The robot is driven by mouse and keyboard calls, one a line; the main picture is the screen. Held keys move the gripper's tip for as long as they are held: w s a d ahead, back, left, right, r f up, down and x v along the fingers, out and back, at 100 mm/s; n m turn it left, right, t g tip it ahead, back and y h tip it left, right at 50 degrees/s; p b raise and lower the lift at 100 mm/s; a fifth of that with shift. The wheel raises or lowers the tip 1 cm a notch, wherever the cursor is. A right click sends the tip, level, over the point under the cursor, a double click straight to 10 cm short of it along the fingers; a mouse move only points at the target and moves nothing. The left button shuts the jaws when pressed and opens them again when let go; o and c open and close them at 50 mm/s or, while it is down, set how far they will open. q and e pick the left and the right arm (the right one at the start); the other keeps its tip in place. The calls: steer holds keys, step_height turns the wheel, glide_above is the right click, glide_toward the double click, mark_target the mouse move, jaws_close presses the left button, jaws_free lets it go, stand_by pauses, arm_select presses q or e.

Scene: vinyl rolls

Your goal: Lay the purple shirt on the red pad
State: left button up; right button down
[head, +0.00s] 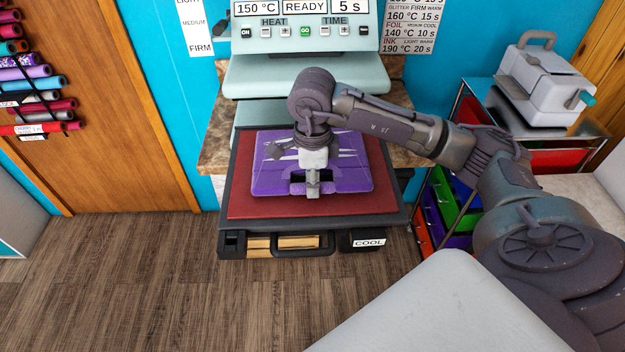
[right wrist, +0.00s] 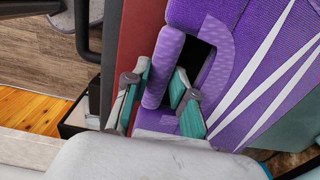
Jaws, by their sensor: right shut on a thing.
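The purple shirt (head: 353,173) lies folded on the red pad (head: 270,208) of the heat press, with red showing around it. White stripes cross the shirt. My right gripper (head: 312,192) is over the near middle edge of the shirt. In the right wrist view the shirt (right wrist: 260,85) fills the upper right, and the fingers of my right gripper (right wrist: 157,95) are shut on a purple rolled edge beside a dark opening. The red pad (right wrist: 140,35) shows to the left of the shirt there. My left gripper is not in view.
The green heat press (head: 290,75) with its raised upper part stands behind the pad. A box labelled COOL (head: 368,240) sits at the front right. A cart with coloured drawers (head: 440,200) and a white machine (head: 545,80) stand at the right. Vinyl rolls (head: 30,90) hang at the left.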

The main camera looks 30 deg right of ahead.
steer(key=shift+f+b, duration=0.45)
steer(key=shift+b, duration=0.05)
steer(key=c, duration=0.9)
jaws_free()
